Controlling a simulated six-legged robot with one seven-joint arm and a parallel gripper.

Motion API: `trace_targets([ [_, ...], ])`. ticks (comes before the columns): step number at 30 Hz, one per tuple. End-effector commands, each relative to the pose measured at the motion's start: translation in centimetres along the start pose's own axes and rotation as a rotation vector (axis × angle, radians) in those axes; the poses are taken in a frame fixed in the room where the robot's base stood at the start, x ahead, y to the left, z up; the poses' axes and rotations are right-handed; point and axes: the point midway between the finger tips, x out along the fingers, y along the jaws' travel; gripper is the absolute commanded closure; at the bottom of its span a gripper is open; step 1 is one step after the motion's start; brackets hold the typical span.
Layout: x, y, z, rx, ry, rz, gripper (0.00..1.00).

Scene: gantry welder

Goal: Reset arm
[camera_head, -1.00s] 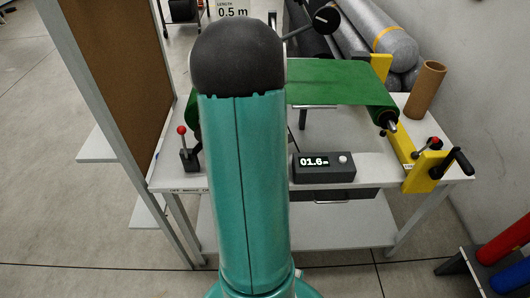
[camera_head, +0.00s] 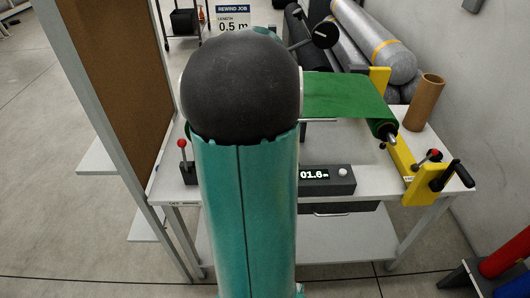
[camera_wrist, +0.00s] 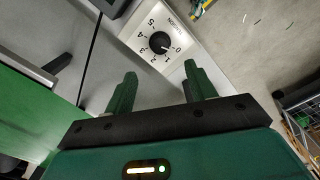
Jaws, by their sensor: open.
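My gripper (camera_wrist: 158,88) is open and empty in the wrist view, its two green fingers apart. Beyond the fingertips is a white panel with a black dial (camera_wrist: 159,42) marked with numbers. In the head view my teal arm with its dark rounded joint stands upright in front of the bench and hides its middle. The gripper is hidden there.
The white bench (camera_head: 365,182) carries a green sheet roll (camera_head: 345,97), a display box (camera_head: 328,180) reading 01.6, a red-knobbed lever (camera_head: 183,158), a yellow crank stand (camera_head: 425,183) and a cardboard tube (camera_head: 425,98). A brown board (camera_head: 108,75) stands left. Grey rolls (camera_head: 375,40) lie behind.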

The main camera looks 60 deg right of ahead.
Motion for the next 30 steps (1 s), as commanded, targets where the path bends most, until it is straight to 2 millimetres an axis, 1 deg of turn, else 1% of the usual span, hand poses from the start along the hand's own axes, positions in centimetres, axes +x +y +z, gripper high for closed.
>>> trace_targets([
  [1,-0.9,0.1,-0.1,0.0,0.002,0.003,0.44],
  [3,-1.6,0.0,0.0,0.0,0.001,0.001,0.44],
  [7,-2.4,0.0,0.0,0.0,0.0,0.0,0.44],
  [25,-2.4,0.0,0.0,0.0,0.0,0.0,0.44],
  [28,-2.8,-0.9,-0.8,-0.005,0.009,0.005,0.44],
  [29,-3.0,-1.5,-1.2,-0.009,0.015,0.009,0.44],
  [30,-3.5,-2.6,-2.0,-0.012,0.027,0.016,0.44],
])
